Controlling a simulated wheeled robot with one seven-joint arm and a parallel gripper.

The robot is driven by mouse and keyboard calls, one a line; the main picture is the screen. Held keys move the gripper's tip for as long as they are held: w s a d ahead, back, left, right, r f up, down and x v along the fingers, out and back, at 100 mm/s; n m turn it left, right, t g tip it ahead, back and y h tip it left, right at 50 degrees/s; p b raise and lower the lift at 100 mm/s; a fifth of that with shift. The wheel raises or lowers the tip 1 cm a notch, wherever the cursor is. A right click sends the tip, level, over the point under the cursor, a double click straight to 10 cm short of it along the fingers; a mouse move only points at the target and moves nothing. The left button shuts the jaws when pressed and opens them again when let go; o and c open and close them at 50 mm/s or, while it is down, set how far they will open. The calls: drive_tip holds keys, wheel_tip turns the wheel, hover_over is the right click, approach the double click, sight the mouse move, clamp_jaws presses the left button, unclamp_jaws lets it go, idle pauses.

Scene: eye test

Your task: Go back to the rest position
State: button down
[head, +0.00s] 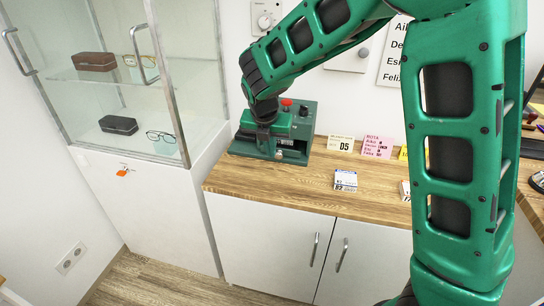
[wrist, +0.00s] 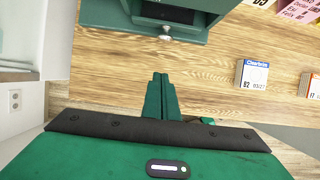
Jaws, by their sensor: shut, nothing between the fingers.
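My gripper (wrist: 160,80) shows in the wrist view with its two green fingers together and nothing between them. It is above the wooden counter (wrist: 110,80), just short of the front of a green device (wrist: 180,30) with a silver knob. In the head view my arm comes down from the upper right, and its end is in front of the same green device (head: 300,120), hiding part of it. The fingertips are hard to make out in the head view.
A white box (head: 345,180) stands on the counter, also in the wrist view (wrist: 252,77). Coloured cards (head: 376,147) stand behind it. A glass cabinet (head: 100,75) with cases and glasses is at left. White cupboard doors (head: 265,250) are below the counter.

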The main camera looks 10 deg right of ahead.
drive_tip(key=s+d+r+m+g, duration=0.1)
drive_tip(key=s+d+r+m, duration=0.2)
drive_tip(key=s+d+m, duration=0.6)
drive_tip(key=s+d+r+m+g, duration=0.1)
drive_tip(key=s+d+r+m, duration=0.2)
drive_tip(key=s+d+m, duration=0.7)
drive_tip(key=s+d+m+g+y, duration=0.1)
drive_tip(key=s+d+m, duration=0.2)
drive_tip(key=s+m, duration=0.6)
drive_tip(key=s+d+m+y, duration=0.1)
drive_tip(key=s+d+m, duration=0.3)
drive_tip(key=s+m, duration=0.5)
drive_tip(key=shift+s+f+g, duration=0.15)
drive_tip(key=shift+f+g, duration=0.25)
drive_tip(key=shift+w+f, duration=0.25)
drive_tip(key=shift+w, duration=0.45)
